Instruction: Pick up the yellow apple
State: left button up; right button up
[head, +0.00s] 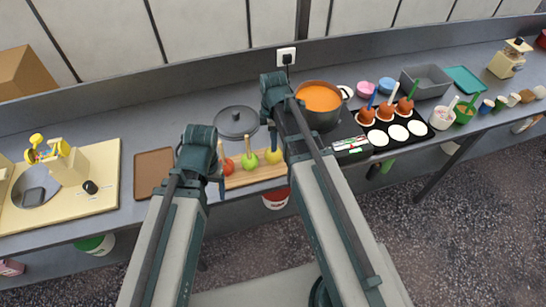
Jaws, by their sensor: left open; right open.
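The yellow apple (273,156) sits at the right end of a row on a wooden board (262,175), partly beside my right arm. A green apple (249,161) and a red apple (228,166) stand to its left on the same board. My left gripper (220,172) is open near the board's left end, close to the red apple; it holds nothing I can see. My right gripper (271,134) is open and appears above the yellow apple, partly hidden by its own arm. I cannot tell whether it touches the apple or its stick.
A pot of orange liquid (319,98) and a dark round lid (236,121) stand behind the board. A black tray (420,137) with red apples on sticks and white discs lies to the right. A brown mat (153,172) lies left of the board.

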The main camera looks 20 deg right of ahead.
notch_tip(320, 180, down, 3)
jog(key=shift+f+b, duration=0.1)
jog(key=shift+b, duration=1)
pick_arm(q)
notch_tip(320, 180, down, 3)
pick_arm(e)
jog(key=shift+c, duration=0.2)
grip_shut()
